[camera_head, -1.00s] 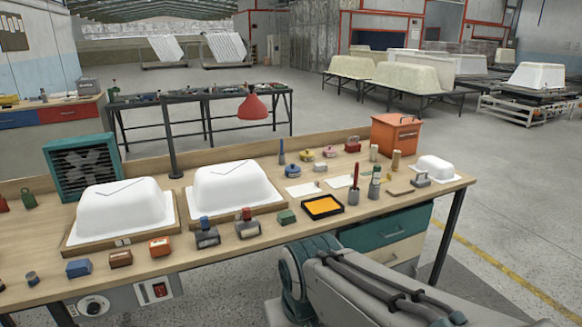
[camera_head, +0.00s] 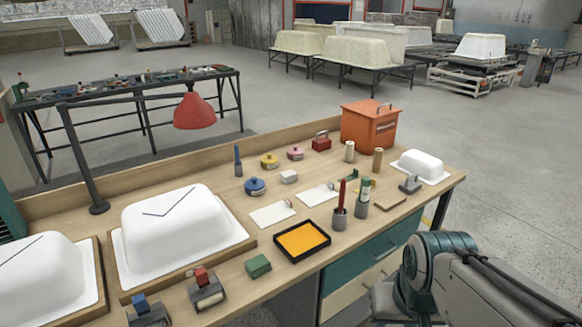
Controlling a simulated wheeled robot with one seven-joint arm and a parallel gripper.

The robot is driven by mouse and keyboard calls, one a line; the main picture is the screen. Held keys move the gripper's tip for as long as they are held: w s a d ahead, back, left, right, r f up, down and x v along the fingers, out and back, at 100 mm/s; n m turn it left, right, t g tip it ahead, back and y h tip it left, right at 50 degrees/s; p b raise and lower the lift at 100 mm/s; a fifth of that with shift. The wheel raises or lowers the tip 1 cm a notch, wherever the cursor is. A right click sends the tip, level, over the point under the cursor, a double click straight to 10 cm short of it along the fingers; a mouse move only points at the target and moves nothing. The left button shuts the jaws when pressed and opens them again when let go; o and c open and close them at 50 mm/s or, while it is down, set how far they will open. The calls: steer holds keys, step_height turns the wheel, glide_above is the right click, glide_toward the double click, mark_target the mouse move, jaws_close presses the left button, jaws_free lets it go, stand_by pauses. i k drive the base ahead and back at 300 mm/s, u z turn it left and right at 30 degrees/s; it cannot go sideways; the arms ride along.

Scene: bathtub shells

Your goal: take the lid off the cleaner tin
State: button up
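Three small round tins with knobbed tops stand toward the back of the workbench: a blue tin (camera_head: 255,187), a yellow tin (camera_head: 269,161) and a pink tin (camera_head: 295,153). I cannot tell which is the cleaner tin, as no label is readable. The tops appear to be on all three. Part of my arm shows at the lower right, in front of the bench, apart from the tins. My gripper is outside the picture.
The workbench (camera_head: 191,285) carries two white tub shells (camera_head: 172,226) at left, a black tray with yellow contents (camera_head: 302,241), two cups with tools (camera_head: 340,219), an orange box (camera_head: 369,128) and a small white shell (camera_head: 420,165). A red lamp (camera_head: 194,111) overhangs the back. White papers (camera_head: 272,214) lie before the tins.

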mark_target(255, 184)
steer(key=u, duration=0.25)
steer(key=i, duration=1.25)
steer(key=u, duration=0.65)
